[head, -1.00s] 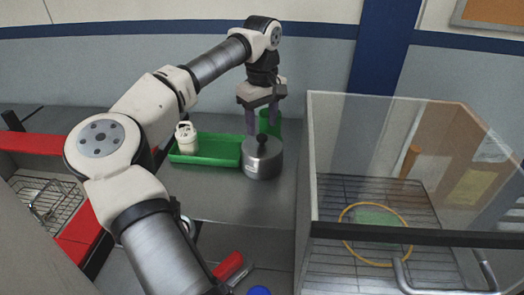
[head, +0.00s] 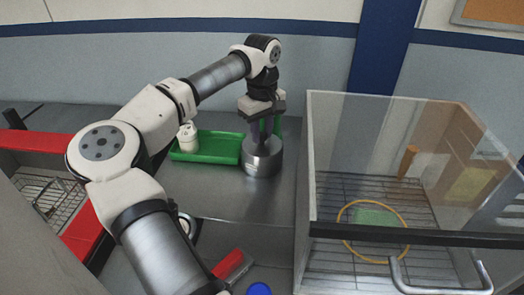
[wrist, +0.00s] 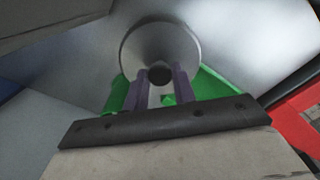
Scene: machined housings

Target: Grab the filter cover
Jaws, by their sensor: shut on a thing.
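The filter cover is most likely the round grey metal piece (head: 262,162) with a dark knob on top, standing on the metal counter right of the green tray. My gripper (head: 262,143) points down at its top, with its fingers at the knob. In the wrist view the round metal piece (wrist: 160,42) lies beyond the two fingers (wrist: 162,76), and its dark knob (wrist: 160,75) shows between the fingertips. My gripper is shut on the knob. The fingers partly hide the knob in the head view. The piece appears to rest on the counter.
A green tray (head: 215,158) holding a white lidded container (head: 188,139) is just left. A green object (head: 276,124) stands behind my gripper. A clear-walled bin (head: 330,150) with a wire rack is at right. Counter (head: 225,200) in front is clear.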

